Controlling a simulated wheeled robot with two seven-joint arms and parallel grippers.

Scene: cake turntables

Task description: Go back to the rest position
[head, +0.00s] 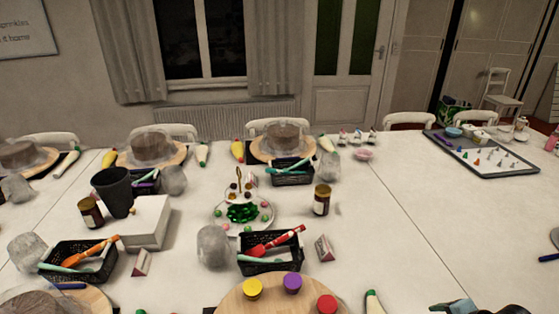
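A dark shape with a teal patch, which looks like part of my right gripper (462,307), shows at the bottom edge right of centre. It is mostly cut off by the frame, and its fingers cannot be made out. It is to the right of the wooden turntable (237,306) at the bottom centre. A yellow pot (252,288), a purple pot (292,282) and a red pot (326,304) stand on that turntable. My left gripper is not in view.
A white table (390,238) fills the view. Black baskets of tools (268,262), a white box (140,222) and a brown jar (321,200) stand on it. Covered cakes on turntables (282,140) line the back. A dark tray (500,172) lies far right. Free table lies right of centre.

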